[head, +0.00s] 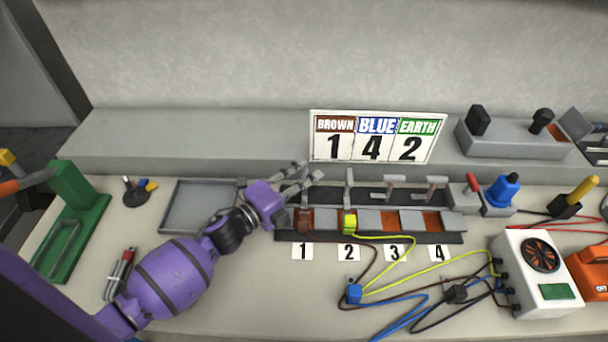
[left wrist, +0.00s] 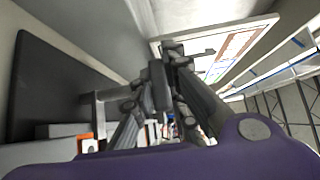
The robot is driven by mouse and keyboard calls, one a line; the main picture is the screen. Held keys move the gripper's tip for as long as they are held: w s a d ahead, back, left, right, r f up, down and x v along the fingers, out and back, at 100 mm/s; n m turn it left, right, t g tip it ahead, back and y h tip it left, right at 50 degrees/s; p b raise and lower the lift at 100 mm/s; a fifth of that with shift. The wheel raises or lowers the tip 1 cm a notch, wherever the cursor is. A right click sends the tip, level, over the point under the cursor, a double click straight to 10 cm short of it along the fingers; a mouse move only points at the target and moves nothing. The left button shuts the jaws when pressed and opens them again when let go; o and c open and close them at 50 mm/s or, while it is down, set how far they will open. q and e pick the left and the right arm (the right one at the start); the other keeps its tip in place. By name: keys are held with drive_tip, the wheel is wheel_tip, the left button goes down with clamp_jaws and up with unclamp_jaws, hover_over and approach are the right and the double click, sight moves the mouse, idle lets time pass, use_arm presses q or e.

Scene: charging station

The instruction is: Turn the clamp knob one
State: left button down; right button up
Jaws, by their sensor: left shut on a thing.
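The terminal block (head: 370,237) has several clamps in a row above the number cards 1 to 4. My left gripper (head: 298,180) is over the clamp above card 1 (head: 302,252), shut on its knob. The fingers mostly hide this knob in the head view. In the left wrist view the fingers (left wrist: 165,82) close around a dark grey part, and I cannot clearly tell the knob's angle. The knob of clamp two (head: 349,178) points away from me. The knobs of clamps three (head: 395,180) and four (head: 434,182) lie crosswise. My right gripper is out of view.
A sign (head: 376,137) reading brown 1, blue 4, earth 2 stands behind the block. A brown wire end is at clamp one, a yellow-green one at clamp two. A grey tray (head: 197,222) lies left. A white fan box (head: 538,272) and loose wires lie right.

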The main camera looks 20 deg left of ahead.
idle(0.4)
use_arm(q)
drive_tip(key=c, duration=1.7)
unclamp_jaws()
drive_tip(key=v, duration=1.2)
